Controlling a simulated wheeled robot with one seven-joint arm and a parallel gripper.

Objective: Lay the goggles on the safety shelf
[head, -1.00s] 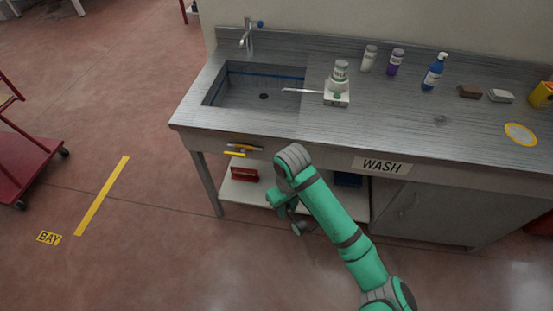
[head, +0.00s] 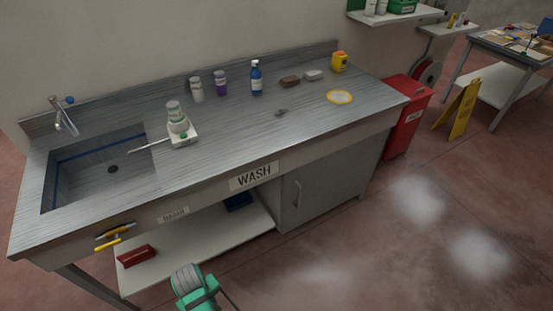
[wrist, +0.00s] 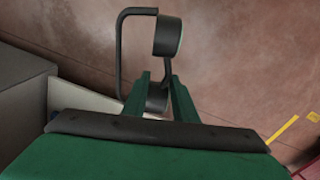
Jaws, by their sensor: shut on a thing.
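In the wrist view my gripper (wrist: 157,78) is shut on the goggles (wrist: 168,36), a dark piece with two round cups and a thin bent band. One cup lies beyond the fingertips and the other is between the fingers. The goggles are held up in the air over the floor. In the head view only a green and grey part of my arm shows at the bottom, and the goggles do not show. A white wall shelf (head: 414,18) with bottles and a green box is at the top right. No label on it is readable, so I cannot tell whether it is the safety shelf.
The metal wash bench (head: 330,122) with its sink (head: 95,190) fills the middle. A smaller shelf (head: 446,30) hangs nearby. The floor front right is clear.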

